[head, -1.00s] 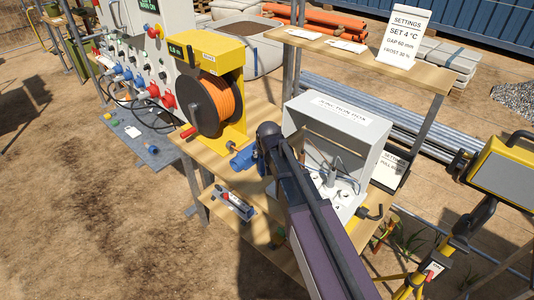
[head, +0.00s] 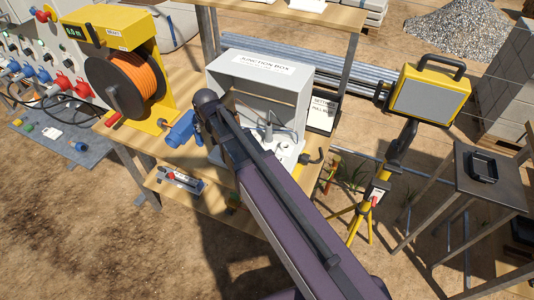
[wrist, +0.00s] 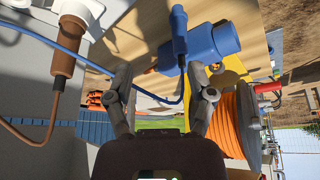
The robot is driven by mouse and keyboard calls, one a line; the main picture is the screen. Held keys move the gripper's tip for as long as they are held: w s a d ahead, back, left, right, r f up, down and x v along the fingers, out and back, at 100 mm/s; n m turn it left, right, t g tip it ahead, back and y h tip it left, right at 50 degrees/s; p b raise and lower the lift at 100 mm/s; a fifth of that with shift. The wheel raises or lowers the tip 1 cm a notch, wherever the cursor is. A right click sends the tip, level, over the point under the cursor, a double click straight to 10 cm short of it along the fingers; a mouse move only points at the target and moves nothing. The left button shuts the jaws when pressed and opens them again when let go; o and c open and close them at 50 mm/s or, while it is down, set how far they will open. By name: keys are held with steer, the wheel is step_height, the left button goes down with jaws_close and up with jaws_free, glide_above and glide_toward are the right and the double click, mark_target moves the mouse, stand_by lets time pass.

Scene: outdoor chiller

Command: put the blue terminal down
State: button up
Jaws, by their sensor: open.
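The blue terminal (wrist: 178,28) is a narrow blue sleeve on a thin blue cable, at the top centre of the wrist view. It overlaps a larger blue connector (wrist: 212,45) on the wooden bench; I cannot tell whether they touch. My gripper (wrist: 163,78) is open, with its two fingers apart and the terminal just beyond their tips. In the head view the blue connector (head: 183,130) shows left of my arm, which hides the gripper and the terminal. A brown terminal (wrist: 68,50) on a brown cable is at the left of the wrist view.
The grey junction box (head: 262,75) stands open on the bench, right of the yellow reel (head: 128,75) with orange cable. A lower shelf (head: 155,178) holds a small tool. A yellow lamp on a tripod (head: 430,92) and a small dark table (head: 490,190) stand at right.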

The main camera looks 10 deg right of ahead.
steer(key=s+d+f+m+g+h, duration=0.1)
steer(key=s+d+g, duration=0.3)
steer(key=s+d, duration=1.4)
steer(key=shift+s+d+f+m+g, duration=0.35)
steer(key=shift+d+f+m+g, duration=0.05)
steer(key=shift+d+m, duration=0.35)
stand_by(0.5)
